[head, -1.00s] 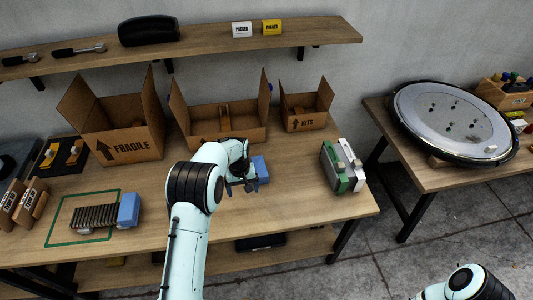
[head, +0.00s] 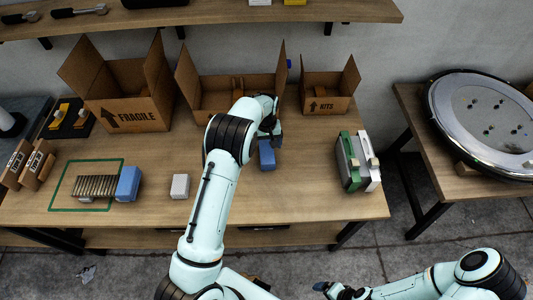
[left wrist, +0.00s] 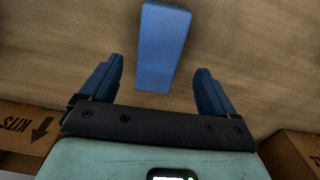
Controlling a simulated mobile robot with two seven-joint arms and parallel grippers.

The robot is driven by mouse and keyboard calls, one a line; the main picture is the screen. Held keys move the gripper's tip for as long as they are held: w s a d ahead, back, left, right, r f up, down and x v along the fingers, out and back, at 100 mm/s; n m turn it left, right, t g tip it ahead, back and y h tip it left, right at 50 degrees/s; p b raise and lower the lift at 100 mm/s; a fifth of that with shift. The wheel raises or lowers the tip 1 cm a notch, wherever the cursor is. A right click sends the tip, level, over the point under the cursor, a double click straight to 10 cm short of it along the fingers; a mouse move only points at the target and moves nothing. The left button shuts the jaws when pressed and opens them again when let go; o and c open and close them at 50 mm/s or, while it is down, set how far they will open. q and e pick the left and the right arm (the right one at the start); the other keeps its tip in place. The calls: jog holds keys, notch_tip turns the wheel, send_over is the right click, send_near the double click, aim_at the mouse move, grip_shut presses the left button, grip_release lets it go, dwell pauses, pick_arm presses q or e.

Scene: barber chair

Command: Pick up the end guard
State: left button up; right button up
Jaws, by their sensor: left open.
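A blue block (head: 266,155), which I take to be the end guard, lies on the wooden table near its middle. My left gripper (head: 274,133) is just behind it in the head view and partly hidden by its own wrist. In the left wrist view the blue block (left wrist: 160,45) lies ahead of and between the two spread blue fingers, touching neither. The left gripper is open and empty. A second blue block (head: 128,184) stands at the right end of a row of thin tiles (head: 94,186). My right gripper (head: 326,287) is at the bottom, its fingers too small to read.
A green outline (head: 54,191) surrounds the tiles. A small white box (head: 180,187) stands left of my left arm. Open cartons marked FRAGILE (head: 133,105) and KITS (head: 326,103) flank another carton (head: 210,100).

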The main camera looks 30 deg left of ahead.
aim_at(267, 151)
pick_arm(q)
jog(key=shift+d+f, duration=0.1)
jog(key=shift+f, duration=2.65)
jog(key=c, duration=1)
